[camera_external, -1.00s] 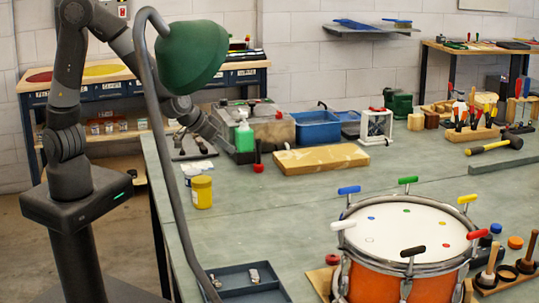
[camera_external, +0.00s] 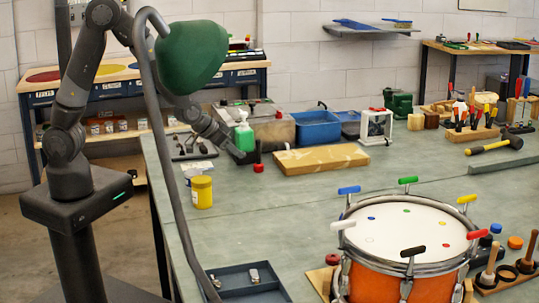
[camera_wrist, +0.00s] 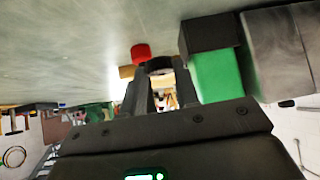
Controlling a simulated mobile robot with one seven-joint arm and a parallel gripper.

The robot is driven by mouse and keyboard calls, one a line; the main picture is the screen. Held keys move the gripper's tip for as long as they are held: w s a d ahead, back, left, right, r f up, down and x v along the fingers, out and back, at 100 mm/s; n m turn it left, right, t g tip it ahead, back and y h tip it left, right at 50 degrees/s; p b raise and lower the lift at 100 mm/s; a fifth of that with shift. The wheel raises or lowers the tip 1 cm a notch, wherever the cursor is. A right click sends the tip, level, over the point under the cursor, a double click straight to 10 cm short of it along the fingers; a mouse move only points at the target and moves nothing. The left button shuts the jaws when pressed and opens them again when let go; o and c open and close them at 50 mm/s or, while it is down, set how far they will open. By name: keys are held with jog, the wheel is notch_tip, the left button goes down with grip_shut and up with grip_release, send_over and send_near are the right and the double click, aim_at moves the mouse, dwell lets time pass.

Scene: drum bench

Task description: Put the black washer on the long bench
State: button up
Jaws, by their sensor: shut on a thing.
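My gripper (camera_external: 238,153) is shut on the black washer (camera_wrist: 158,64), a dark ring at the fingertips in the wrist view, where my gripper (camera_wrist: 160,76) also shows. In the external view the washer is too small and dark to make out clearly. The long bench (camera_external: 285,210) has a grey-green top. My gripper is low over its back left part, beside a dark upright piece with a red end (camera_external: 258,168). I cannot tell whether the washer touches the bench top.
A green bottle (camera_external: 244,137) stands close behind my gripper, and a wooden board (camera_external: 320,159) lies to its right. A yellow jar (camera_external: 202,192) and the green lamp (camera_external: 190,57) are at the left. A drum (camera_external: 400,240) stands in front. The bench middle is clear.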

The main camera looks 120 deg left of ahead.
jog(key=shift+a+f, duration=0.2)
jog(key=shift+a, duration=0.05)
jog(key=shift+f, duration=1.9)
jog(key=shift+f, duration=0.1)
jog(key=shift+f, duration=0.1)
jog(key=o, duration=0.7)
jog(key=shift+o, duration=0.2)
jog(key=shift+s+d+r, duration=0.1)
jog(key=shift+d+r, duration=0.05)
jog(key=shift+r, duration=0.2)
jog(key=v, duration=1.1)
jog(key=shift+s+d+r, duration=0.15)
jog(key=shift+s+r, duration=0.05)
